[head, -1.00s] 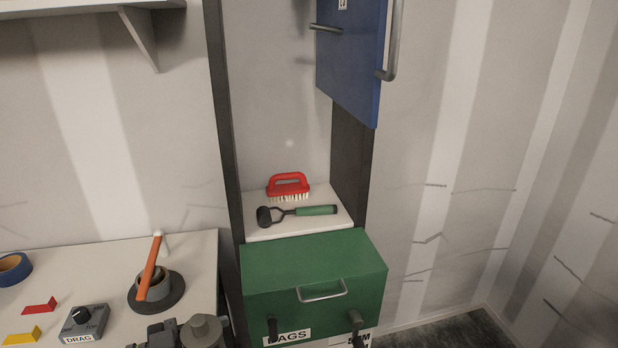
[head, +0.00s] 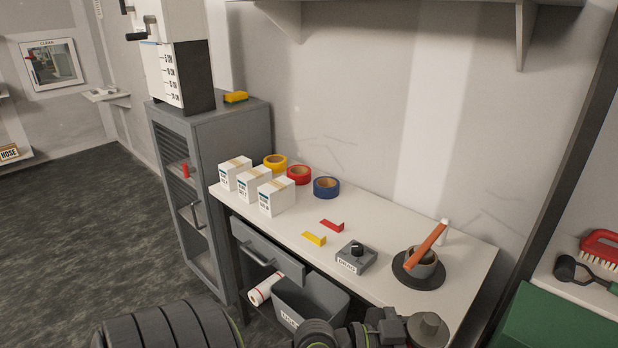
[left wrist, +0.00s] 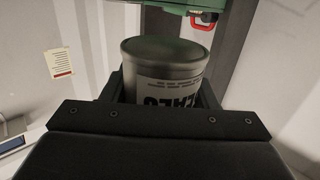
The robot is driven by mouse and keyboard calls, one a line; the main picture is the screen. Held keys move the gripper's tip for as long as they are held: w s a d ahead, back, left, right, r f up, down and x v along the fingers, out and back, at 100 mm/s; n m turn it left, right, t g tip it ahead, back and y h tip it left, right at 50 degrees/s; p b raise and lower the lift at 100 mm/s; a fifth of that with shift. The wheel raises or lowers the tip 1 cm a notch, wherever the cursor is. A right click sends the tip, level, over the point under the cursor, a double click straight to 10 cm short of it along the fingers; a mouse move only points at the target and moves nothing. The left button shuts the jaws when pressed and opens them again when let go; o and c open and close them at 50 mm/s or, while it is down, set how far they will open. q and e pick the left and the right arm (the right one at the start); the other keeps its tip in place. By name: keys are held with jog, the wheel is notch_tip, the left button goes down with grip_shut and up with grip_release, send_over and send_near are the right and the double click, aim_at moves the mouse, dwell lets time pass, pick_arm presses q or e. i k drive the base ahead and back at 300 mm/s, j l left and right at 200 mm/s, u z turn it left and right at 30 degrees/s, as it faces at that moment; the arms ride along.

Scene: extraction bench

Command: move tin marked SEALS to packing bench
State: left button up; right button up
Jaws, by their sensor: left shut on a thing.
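The tin marked SEALS (left wrist: 165,55) shows in the left wrist view as a grey-green can with a dark lid and a pale label, its lettering upside down and partly hidden. My left gripper (left wrist: 162,88) is shut on it, with one dark finger on each side. In the head view I cannot make out the tin clearly; parts of my arm cross the bottom edge. A white-topped bench (head: 290,225) with packing goods on it fills the middle of the head view. My right gripper is not in view.
The bench holds white boxes (head: 275,196), tape rolls (head: 326,187), a dial box (head: 356,257), and a pot with an orange-handled tool (head: 425,262). A drawer (head: 268,256) stands partly out. A grey cabinet (head: 200,165) is left; a green box (head: 560,318) is right.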

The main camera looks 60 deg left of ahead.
aim_at(315, 222)
jog(key=u, duration=0.95)
jog(key=i+u, duration=0.1)
jog(key=i, duration=0.4)
jog(key=i+l+u, duration=0.15)
jog(key=i, duration=0.35)
